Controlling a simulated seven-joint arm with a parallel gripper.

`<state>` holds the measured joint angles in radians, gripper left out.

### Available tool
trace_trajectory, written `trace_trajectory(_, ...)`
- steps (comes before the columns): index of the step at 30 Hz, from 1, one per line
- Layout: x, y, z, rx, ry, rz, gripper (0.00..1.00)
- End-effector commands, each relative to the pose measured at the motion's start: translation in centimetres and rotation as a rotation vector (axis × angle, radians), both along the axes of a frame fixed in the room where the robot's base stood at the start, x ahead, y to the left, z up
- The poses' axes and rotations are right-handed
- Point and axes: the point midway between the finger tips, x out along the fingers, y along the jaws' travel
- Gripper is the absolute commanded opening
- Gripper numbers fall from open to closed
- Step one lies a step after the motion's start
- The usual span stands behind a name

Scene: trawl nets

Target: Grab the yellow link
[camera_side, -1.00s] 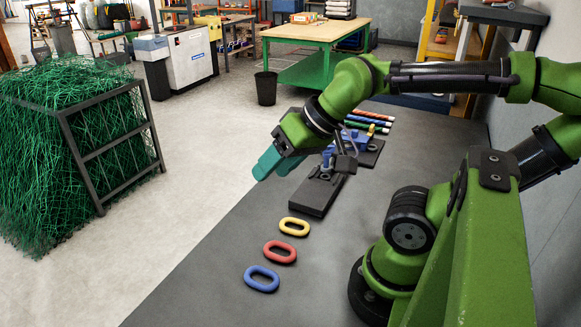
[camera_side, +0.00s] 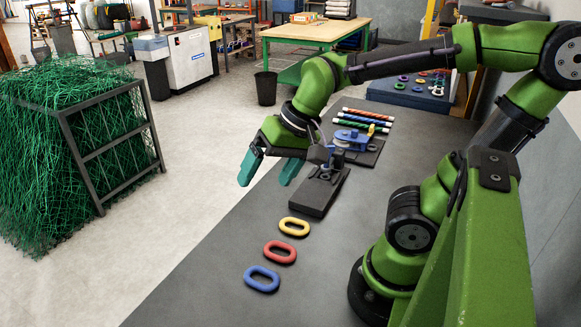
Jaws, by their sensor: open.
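The yellow link (camera_side: 294,227) is an oval ring lying flat on the dark grey bench (camera_side: 222,290). It is the farthest back of three links in a row. My gripper (camera_side: 268,172) has two teal fingers, spread apart with nothing between them. It is above and behind the yellow link, a little to its left in the picture, and clear of it. The yellow link is fully in view.
A red link (camera_side: 280,252) and a blue link (camera_side: 262,279) lie in front of the yellow one. A dark block fixture (camera_side: 319,194) stands just behind it. A blue device (camera_side: 352,139) and several coloured rods (camera_side: 362,121) lie farther back. The bench's left front is clear.

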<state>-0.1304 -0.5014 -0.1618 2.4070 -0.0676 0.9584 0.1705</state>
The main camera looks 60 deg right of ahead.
Motion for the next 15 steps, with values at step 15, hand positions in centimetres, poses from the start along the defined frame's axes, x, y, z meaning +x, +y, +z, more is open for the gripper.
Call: trace_trajectory(15, 2.8, -8.4, -5.2, 0.171, 0.555, -1.620, 0.87)
